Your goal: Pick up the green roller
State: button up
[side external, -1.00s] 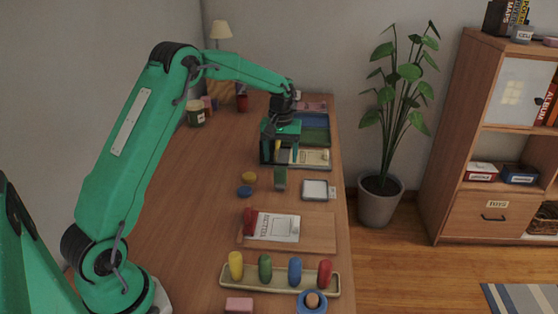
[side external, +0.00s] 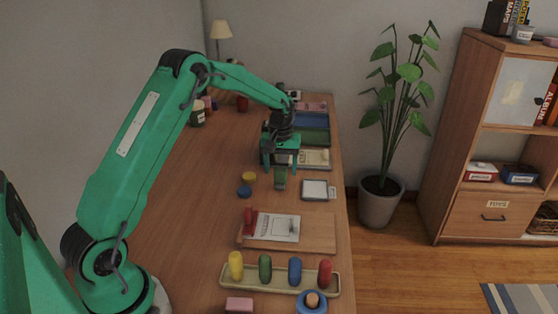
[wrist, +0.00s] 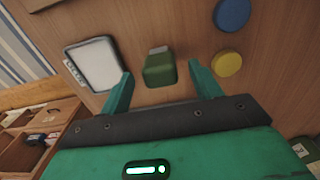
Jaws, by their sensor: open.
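The green roller (side external: 280,179) is a small, dark green, blocky piece with a pale grey end, standing on the wooden table. In the wrist view the green roller (wrist: 159,71) shows between my two fingers, with a gap on each side. My gripper (side external: 280,171) is open, pointing down at the roller, just behind or above it in the side view. In the wrist view the fingers of my gripper (wrist: 160,70) are spread and hold nothing. I cannot tell how far the fingertips are above the table.
A yellow disc (side external: 249,176) and a blue disc (side external: 244,191) lie left of the roller. A pale square dish (side external: 315,188) is on its right. A wooden board (side external: 318,234) and a tray (side external: 282,286) of coloured pegs, one green, are nearer the camera. Coloured bins (side external: 315,138) stand behind.

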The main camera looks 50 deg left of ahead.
aim_at(280, 179)
jog(key=shift+f, duration=1.65)
jog(key=c, duration=1.1)
